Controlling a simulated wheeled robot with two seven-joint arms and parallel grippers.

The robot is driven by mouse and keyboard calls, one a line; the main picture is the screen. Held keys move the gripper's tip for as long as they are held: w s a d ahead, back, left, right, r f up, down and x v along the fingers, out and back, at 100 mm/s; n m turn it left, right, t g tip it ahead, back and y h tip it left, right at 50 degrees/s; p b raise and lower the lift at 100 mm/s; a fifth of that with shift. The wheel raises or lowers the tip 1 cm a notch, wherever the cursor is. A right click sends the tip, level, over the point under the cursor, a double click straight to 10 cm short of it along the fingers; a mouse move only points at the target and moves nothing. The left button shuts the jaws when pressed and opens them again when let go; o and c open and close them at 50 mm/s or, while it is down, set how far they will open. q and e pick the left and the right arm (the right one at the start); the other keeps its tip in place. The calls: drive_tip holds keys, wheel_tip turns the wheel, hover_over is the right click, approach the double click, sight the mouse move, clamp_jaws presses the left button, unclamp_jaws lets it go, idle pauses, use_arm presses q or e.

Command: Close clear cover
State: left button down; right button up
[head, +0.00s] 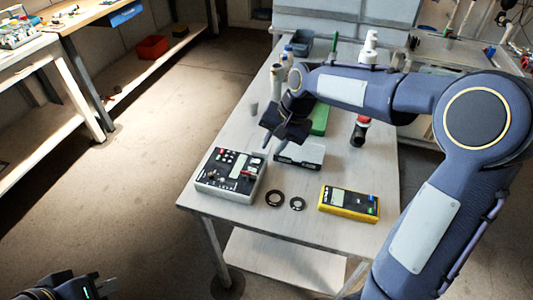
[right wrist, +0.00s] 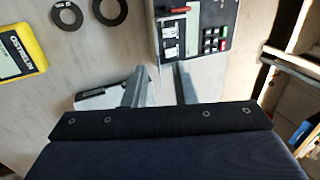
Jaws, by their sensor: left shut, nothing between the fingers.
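A low box with a clear, pale top and a black front edge (head: 299,156) sits mid-table, and I take it to be the one with the clear cover. It also shows in the right wrist view (right wrist: 88,100), partly hidden by my gripper; I cannot tell how far the cover is open. My right gripper (head: 272,146) points down just left of the box. In the right wrist view its fingers (right wrist: 160,75) are apart with nothing between them. My left gripper (head: 72,288) is shut and empty at the bottom left, away from the table, partly out of frame.
A control box with buttons (head: 230,174) stands left of the clear-topped box. Two black rings (head: 274,198) and a yellow meter (head: 349,203) lie in front. A red-and-black item (head: 360,131) and a green object (head: 320,119) are behind and to the right.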

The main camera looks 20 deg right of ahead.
drive_tip(key=x, duration=0.4)
drive_tip(key=shift+s, duration=0.1)
clamp_jaws()
